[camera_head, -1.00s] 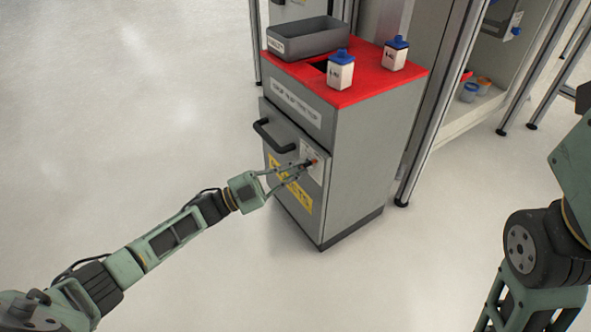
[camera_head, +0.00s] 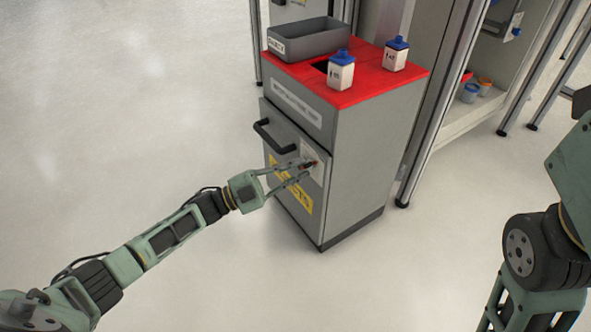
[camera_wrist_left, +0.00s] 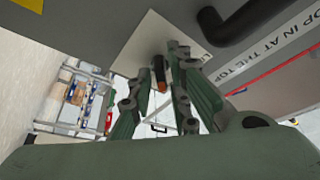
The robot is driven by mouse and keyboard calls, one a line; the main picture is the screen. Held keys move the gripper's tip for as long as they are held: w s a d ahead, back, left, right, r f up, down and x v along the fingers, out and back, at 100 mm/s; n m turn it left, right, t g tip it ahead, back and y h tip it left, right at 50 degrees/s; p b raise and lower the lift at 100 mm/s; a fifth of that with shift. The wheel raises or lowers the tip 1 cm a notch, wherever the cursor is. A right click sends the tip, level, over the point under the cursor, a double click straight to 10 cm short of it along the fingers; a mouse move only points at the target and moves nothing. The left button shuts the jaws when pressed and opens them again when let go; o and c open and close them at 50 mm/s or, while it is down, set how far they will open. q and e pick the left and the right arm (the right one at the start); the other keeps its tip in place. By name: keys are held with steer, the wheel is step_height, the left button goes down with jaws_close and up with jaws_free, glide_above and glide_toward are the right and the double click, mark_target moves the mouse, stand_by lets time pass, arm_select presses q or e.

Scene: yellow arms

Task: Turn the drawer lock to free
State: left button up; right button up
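The drawer lock is a small dark knob with an orange-red end (camera_head: 309,164) on a pale plate at the right side of the grey drawer front (camera_head: 285,150). In the left wrist view the lock knob (camera_wrist_left: 158,72) stands between my fingers, with its orange end showing. My left gripper (camera_head: 301,170) is at the lock with its fingers spread. In the wrist view gaps show beside the knob, and the left gripper (camera_wrist_left: 162,68) looks open around it. Lock markings are too small to read. My right gripper is out of view; only part of that arm shows.
A black bar handle (camera_head: 274,136) is left of the lock. On the cabinet's red top (camera_head: 355,97) stand a grey bin (camera_head: 310,40) and two blue-capped white bottles (camera_head: 341,72) (camera_head: 396,54). A metal frame stands behind right. The floor at left is clear.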

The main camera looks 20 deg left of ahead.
arm_select(q)
steer(key=v, duration=1.2)
